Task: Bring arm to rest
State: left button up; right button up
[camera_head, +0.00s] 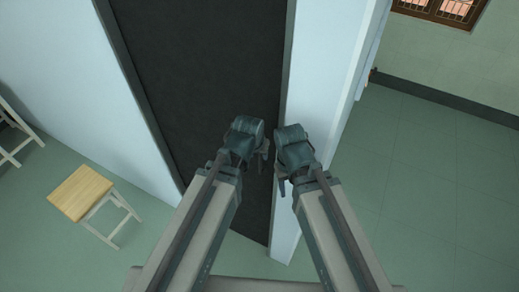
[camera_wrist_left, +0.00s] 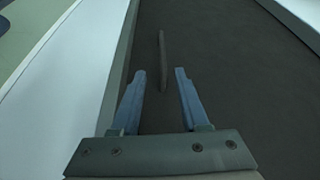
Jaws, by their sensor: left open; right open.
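Both my arms reach forward side by side in the head view. My left gripper (camera_head: 263,152) is in front of a dark panel (camera_head: 200,60) that looks like a door. In the left wrist view its two fingers (camera_wrist_left: 158,82) stand apart, with nothing held. A thin dark bar (camera_wrist_left: 163,55), perhaps a handle, shows against the panel between and beyond the fingertips; whether it touches them I cannot tell. My right gripper (camera_head: 281,183) is slightly lower, close to the left one, near the panel's right edge. It is open, and its fingers are partly hidden.
Pale walls (camera_head: 325,70) flank the dark panel on both sides. A wooden-topped stool (camera_head: 80,192) stands at the left, and part of another white-legged piece (camera_head: 15,135) shows at the left edge. Green floor (camera_head: 430,180) is clear at the right. A window (camera_head: 440,10) is at top right.

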pick_arm(q)
jog(key=p+v, duration=0.1)
jog(key=v, duration=0.1)
jog(key=shift+s+r, duration=0.15)
jog(key=shift+r, duration=0.1)
pick_arm(e)
notch_tip(320, 180, up, 2)
jog(key=shift+r, duration=0.1)
pick_arm(q)
jog(key=shift+f, duration=0.1)
jog(key=s+f+g+y+b, duration=0.1)
jog(key=s+f+g+b, duration=0.1)
jog(key=s+f+b, duration=0.3)
jog(key=s+a+f+m+g+y+b, duration=0.1)
jog(key=s+f+b, duration=0.4)
jog(key=f+b, duration=0.7)
jog(key=shift+f+m+g, duration=0.3)
jog(key=shift+f+g, duration=0.6)
pick_arm(e)
notch_tip(320, 180, down, 17)
jog(key=shift+f, duration=0.2)
pick_arm(q)
jog(key=shift+s, duration=0.1)
